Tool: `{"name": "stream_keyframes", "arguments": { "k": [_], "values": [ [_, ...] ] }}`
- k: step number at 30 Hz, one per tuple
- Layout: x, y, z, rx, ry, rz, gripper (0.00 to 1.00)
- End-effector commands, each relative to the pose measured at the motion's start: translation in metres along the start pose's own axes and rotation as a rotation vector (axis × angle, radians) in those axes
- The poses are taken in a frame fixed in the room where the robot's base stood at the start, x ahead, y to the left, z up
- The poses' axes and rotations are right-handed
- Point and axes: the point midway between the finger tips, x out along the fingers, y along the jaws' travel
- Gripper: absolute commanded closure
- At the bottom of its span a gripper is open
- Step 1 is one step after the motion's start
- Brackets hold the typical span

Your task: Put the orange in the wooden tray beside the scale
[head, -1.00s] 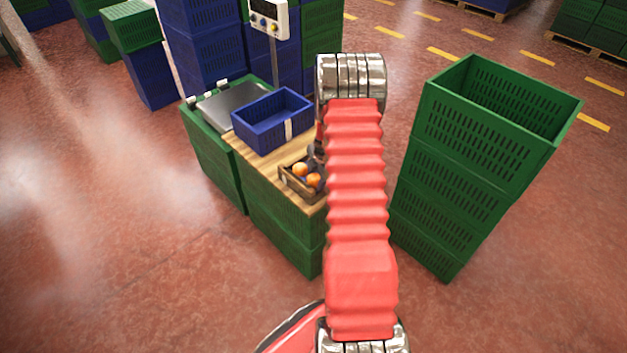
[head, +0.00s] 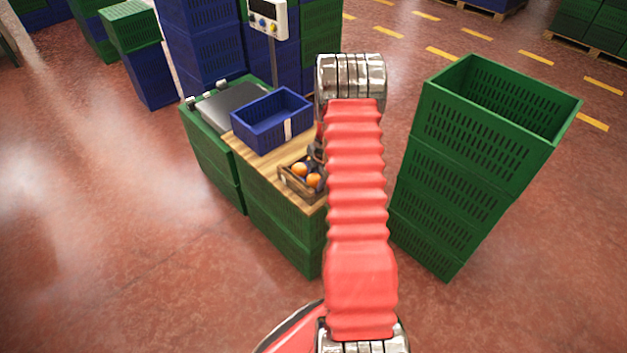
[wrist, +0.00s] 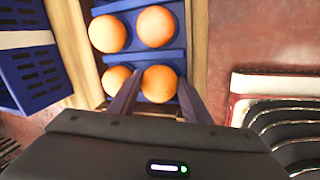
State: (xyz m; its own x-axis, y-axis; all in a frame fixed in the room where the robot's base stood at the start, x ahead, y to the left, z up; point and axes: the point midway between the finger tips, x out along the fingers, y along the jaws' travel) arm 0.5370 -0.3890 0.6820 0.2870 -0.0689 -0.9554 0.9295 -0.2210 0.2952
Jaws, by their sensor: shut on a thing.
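In the wrist view, my gripper (wrist: 159,84) is shut on an orange (wrist: 159,92), with one finger on each side. The wooden tray (wrist: 198,45) has a blue liner with cups. Three other oranges, including one at the upper left (wrist: 107,33), sit in the liner. The held orange is over or in the tray; I cannot tell if it touches the liner. In the head view, the tray (head: 297,187) stands on the wooden top with two oranges visible. My arm hides the rest of the tray and most of the gripper. The scale (head: 232,101) stands at the far end.
A blue crate (head: 262,135) stands between the tray and the scale; it also shows in the wrist view (wrist: 28,75). A tall stack of green crates (head: 470,130) stands to the right of my arm. Open floor lies to the left.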

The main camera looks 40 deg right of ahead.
Motion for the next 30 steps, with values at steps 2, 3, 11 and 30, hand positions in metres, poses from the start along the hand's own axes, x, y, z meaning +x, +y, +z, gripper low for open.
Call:
{"name": "stream_keyframes", "arguments": {
  "k": [2,3,11,30],
  "values": [
    [0.0008,-0.0001,0.0,0.0,0.0,0.0,0.8],
    [0.0012,-0.0002,0.0001,0.0,0.0,0.0,0.8],
    [0.0022,-0.0003,0.0,0.0,0.0,0.001,0.8],
    [0.0038,-0.0033,-0.0013,0.001,0.003,-0.005,0.32]
  ]
}}
